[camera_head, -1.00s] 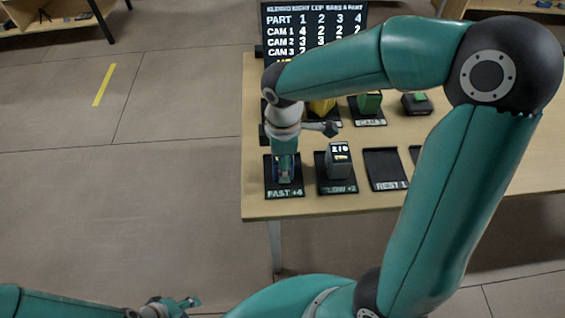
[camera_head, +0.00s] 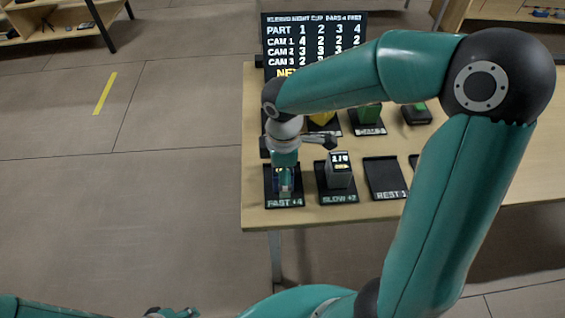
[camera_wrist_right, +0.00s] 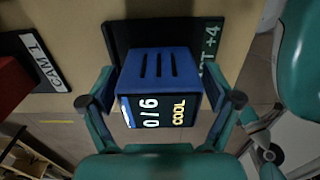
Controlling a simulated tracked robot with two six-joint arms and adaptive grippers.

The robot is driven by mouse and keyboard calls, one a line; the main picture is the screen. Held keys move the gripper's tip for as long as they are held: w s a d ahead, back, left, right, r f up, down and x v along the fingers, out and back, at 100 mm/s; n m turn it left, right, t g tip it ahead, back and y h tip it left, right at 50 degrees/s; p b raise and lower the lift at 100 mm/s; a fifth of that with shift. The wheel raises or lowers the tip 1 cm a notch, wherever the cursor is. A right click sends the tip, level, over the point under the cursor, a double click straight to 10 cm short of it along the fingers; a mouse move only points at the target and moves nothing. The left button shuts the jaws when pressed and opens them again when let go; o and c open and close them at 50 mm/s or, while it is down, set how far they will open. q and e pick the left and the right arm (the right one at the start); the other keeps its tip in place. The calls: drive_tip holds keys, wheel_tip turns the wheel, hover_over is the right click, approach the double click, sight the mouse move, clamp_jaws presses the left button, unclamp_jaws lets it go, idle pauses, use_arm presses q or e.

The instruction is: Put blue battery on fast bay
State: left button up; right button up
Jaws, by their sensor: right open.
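The blue battery (camera_wrist_right: 162,72) stands on the black pad of the fast bay (camera_wrist_right: 118,38) in the right wrist view; its screen reads 0/6 COOL. In the head view the fast bay (camera_head: 284,203) is at the table's front left, and my right gripper (camera_head: 285,185) hides most of the battery. My right gripper (camera_wrist_right: 160,105) is open, with one finger on each side of the battery; contact cannot be told. My left gripper (camera_head: 172,313) shows only partly at the bottom edge of the head view, too cut off to read its jaws.
A dark battery (camera_head: 339,168) stands on the slow bay (camera_head: 338,199), right beside the fast bay. The rest bay (camera_head: 384,176) is empty. Behind are yellow (camera_head: 322,118) and green (camera_head: 369,113) batteries and a scoreboard (camera_head: 315,40). The floor left of the table is clear.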

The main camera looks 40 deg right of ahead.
wheel_tip(320, 180, up, 12)
drive_tip(key=shift+r+p, duration=0.1)
drive_tip(key=shift+p, duration=0.55)
